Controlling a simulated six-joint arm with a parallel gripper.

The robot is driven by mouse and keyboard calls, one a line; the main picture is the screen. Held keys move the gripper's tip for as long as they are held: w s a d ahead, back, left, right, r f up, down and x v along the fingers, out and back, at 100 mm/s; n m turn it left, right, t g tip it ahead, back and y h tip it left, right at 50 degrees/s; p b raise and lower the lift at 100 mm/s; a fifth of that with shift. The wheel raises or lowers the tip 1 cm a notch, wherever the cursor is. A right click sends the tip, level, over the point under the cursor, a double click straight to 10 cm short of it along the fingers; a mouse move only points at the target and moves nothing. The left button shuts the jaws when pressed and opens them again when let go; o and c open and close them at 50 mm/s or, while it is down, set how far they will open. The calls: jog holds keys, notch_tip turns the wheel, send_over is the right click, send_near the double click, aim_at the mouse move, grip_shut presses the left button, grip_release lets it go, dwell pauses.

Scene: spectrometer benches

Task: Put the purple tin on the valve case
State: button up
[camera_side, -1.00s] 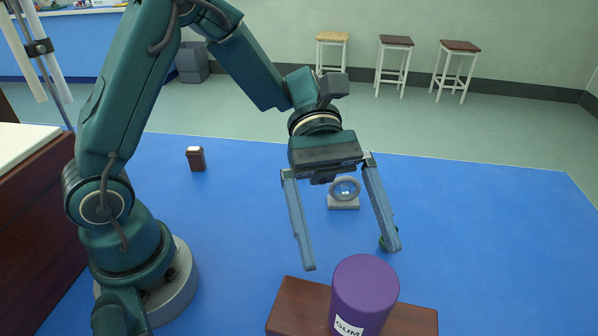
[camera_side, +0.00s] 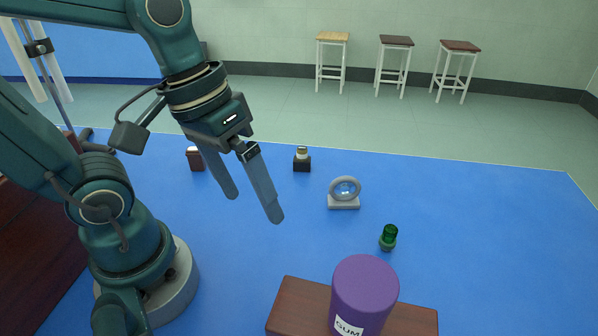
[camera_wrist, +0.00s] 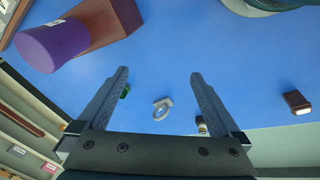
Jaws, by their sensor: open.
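The purple tin (camera_side: 365,285) stands upright on the brown wooden case (camera_side: 298,305), which I take for the valve case, at the front of the blue table. In the wrist view the tin (camera_wrist: 50,45) is at the upper left, its base against the case (camera_wrist: 108,22). My gripper (camera_side: 255,208) is open and empty, above the table, up and to the left of the tin and clear of it. In the wrist view my gripper (camera_wrist: 160,73) has nothing between its fingers but distant table objects.
A grey ring on a pale base (camera_side: 344,193), a green glass piece (camera_side: 388,237), a small dark block with a pale top (camera_side: 302,160) and a small brown box (camera_side: 195,159) stand on the blue table (camera_side: 480,230). The table's right side is clear.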

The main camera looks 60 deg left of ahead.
jog(key=a+m+t+y, duration=0.1)
jog(key=a+r+m+t, duration=0.1)
jog(key=a+t, duration=0.1)
jog(key=shift+w+m+y, duration=0.2)
jog(key=shift+m+y, duration=0.1)
jog(key=shift+y, duration=0.1)
